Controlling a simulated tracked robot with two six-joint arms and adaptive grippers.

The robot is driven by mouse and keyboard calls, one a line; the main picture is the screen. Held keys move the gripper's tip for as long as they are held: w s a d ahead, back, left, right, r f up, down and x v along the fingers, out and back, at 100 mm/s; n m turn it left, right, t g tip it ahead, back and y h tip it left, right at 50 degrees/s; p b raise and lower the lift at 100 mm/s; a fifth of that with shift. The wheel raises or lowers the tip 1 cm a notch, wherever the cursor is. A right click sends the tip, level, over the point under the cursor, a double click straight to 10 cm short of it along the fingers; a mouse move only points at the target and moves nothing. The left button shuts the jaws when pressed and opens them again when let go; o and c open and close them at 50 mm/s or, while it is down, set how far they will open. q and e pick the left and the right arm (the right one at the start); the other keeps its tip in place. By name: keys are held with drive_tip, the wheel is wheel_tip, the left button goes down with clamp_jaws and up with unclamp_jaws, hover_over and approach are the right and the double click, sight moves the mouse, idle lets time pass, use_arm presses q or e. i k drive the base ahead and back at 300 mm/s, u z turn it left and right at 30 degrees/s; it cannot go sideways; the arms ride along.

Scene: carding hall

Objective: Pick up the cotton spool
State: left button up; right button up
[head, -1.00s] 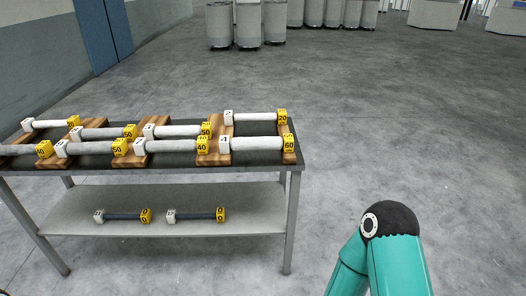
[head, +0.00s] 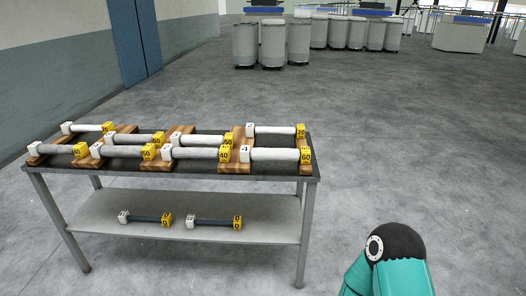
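Several cotton spools lie in wooden cradles on the dark top of a metal table at the left in the head view. Each has a white block at one end and a yellow numbered block at the other. The front right spool (head: 276,155) is marked 60, and the one behind it (head: 272,131) is marked 20. Another front spool (head: 197,153) is marked 40. Two dark, thin spools (head: 151,218) lie on the lower shelf. A teal and black part of my arm shows at the bottom right, apart from the table. Neither gripper is in view.
The table (head: 312,172) has thin metal legs and a grey lower shelf (head: 270,222). Grey cylindrical cans (head: 272,46) stand far back. A blue door (head: 135,40) is in the left wall. The floor right of the table is clear.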

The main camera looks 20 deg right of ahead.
sight(258, 153)
drive_tip(key=u, duration=0.2)
drive_tip(key=i, duration=1.45)
drive_tip(key=z, duration=0.35)
